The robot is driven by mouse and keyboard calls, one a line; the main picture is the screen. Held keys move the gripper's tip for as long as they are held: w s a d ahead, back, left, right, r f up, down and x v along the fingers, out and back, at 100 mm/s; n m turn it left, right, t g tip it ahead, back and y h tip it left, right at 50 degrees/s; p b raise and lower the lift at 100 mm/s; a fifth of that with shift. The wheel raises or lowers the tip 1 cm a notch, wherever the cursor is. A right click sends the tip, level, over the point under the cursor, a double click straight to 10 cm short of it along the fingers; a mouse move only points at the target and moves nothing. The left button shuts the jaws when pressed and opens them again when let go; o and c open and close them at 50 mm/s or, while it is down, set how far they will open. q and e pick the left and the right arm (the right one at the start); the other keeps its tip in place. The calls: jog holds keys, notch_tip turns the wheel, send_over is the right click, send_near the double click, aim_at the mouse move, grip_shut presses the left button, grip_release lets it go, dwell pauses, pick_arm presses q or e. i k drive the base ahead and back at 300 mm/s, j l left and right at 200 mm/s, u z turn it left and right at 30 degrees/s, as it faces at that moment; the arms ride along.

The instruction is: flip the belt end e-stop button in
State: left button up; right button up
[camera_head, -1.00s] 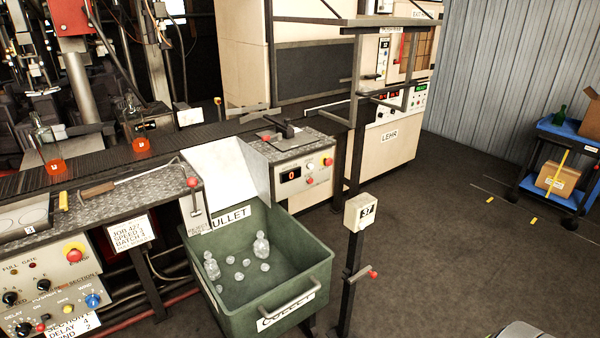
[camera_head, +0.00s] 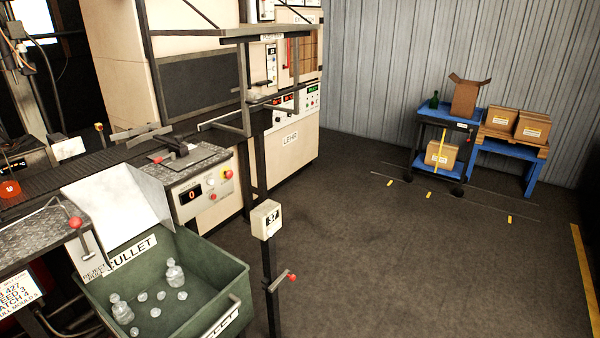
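The belt end control panel (camera_head: 205,190) faces forward at the end of the conveyor, left of the picture's middle. It has a display reading 0. A red button (camera_head: 227,174) sits at the panel's upper right, with some yellow by it. A second small red button or knob (camera_head: 213,197) is lower on the same panel. The buttons are too small to tell whether either is pressed in. Neither of my grippers is in view.
A green cullet bin (camera_head: 95,292) with glass pieces stands in front of the panel. A post with a counter box (camera_head: 265,219) and red-tipped lever (camera_head: 291,277) stands right of it. The lehr (camera_head: 290,150) is behind. Open floor (camera_head: 400,260) lies right, before a blue cart (camera_head: 440,117).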

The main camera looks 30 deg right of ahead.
aim_at(230, 174)
jog(key=z, duration=0.5)
jog(key=i+l+u, duration=0.25)
jog(key=i+l, duration=1.45)
